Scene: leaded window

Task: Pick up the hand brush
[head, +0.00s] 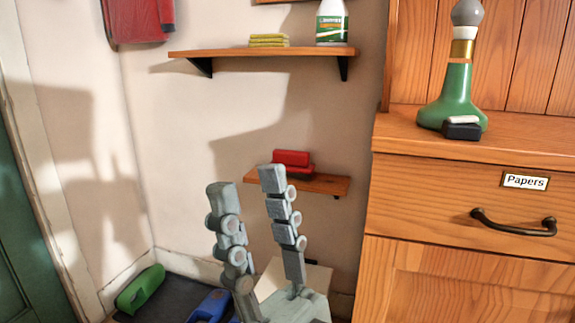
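No bristles show clearly, so I cannot tell for certain which thing is the hand brush. A red block-shaped object (292,158), darker red below, lies on the small lower wall shelf (325,184) and may be it. My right gripper (246,186) rises from the bottom middle with its two grey fingers pointing up and apart. It is open, with nothing seen between the fingers. Its right fingertip overlaps the left part of the small shelf in the picture, just left of and below the red object. I cannot tell how far apart they are in depth. My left gripper is not in view.
An upper shelf (250,52) holds yellow cloths (269,41) and a white-green bottle (332,25). A wooden cabinet (450,190) stands right, with a green bottle (455,95) and dark block (461,131) on top. Green (140,290) and blue (209,306) objects lie low left.

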